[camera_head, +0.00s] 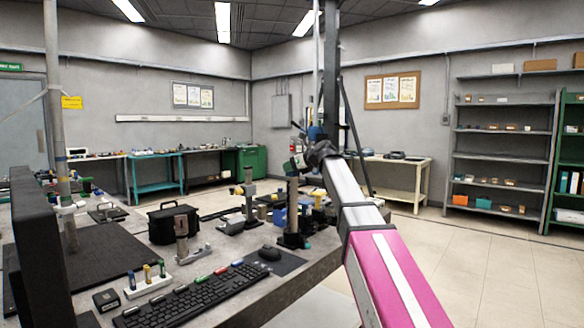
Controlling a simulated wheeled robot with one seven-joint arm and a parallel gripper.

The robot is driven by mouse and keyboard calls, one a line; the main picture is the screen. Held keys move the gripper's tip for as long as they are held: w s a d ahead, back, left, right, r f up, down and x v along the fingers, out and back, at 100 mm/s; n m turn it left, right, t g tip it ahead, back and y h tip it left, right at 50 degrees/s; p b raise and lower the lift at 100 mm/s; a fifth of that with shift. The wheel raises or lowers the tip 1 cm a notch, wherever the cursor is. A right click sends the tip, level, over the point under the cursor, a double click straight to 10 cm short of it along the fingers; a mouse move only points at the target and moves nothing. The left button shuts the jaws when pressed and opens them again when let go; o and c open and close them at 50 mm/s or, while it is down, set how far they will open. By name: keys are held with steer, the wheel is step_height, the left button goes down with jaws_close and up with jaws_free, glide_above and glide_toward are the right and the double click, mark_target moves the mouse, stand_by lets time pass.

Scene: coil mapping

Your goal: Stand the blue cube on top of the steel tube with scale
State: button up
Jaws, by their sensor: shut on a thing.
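My gripper (296,160) is small and dark at the far end of my pink and white arm, over the back right part of the bench. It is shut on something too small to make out. A blue block (280,216) shows among the clutter below it, partly hidden; I cannot tell whether it is the blue cube. A short grey upright tube (182,238) stands on the bench in front of the black case. It may be the steel tube with scale, but no scale marks can be read.
The bench (215,278) holds a keyboard (190,297), a mouse (269,253), a black case (173,223) and a white rack of coloured plugs (148,286). A tall pole (56,100) stands at left. The floor at right is clear.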

steer(key=o, duration=1)
